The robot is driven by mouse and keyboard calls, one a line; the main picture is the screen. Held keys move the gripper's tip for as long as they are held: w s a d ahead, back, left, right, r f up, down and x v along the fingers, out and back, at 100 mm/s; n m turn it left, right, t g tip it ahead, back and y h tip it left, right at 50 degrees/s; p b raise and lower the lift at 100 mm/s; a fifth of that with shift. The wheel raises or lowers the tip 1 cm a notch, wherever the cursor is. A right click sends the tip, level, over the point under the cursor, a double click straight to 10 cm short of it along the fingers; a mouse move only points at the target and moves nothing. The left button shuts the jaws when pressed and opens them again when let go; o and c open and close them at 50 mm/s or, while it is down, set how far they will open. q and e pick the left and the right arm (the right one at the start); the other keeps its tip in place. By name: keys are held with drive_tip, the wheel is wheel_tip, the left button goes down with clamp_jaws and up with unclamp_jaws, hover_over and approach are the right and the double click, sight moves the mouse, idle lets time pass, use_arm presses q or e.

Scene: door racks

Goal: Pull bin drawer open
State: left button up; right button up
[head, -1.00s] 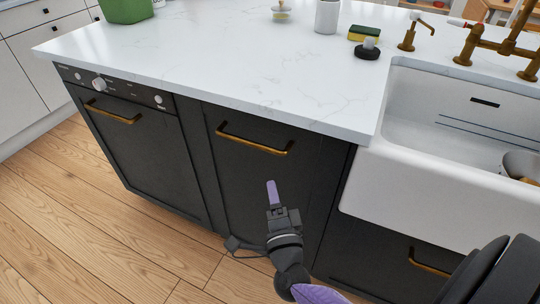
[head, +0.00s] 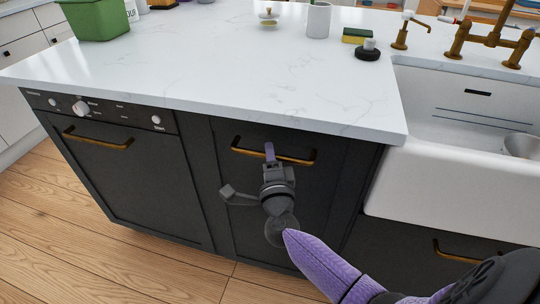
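The bin drawer (head: 228,196) is a dark panel in the middle of the island front, in the head view, and looks shut flush. Its brass bar handle (head: 295,160) runs across near the top. The gripper body covers part of the drawer front. My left gripper is not in view.
A dishwasher with a brass handle (head: 98,142) and knobs is left of the drawer. A white sink (head: 430,188) is at the right. The white countertop (head: 225,70) overhangs above, with a green bin (head: 97,18), a white cup (head: 319,20) and a sponge (head: 356,36) on it.

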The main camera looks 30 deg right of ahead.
clamp_jaws()
drive_tip(key=shift+f, duration=0.1)
idle(1.0)
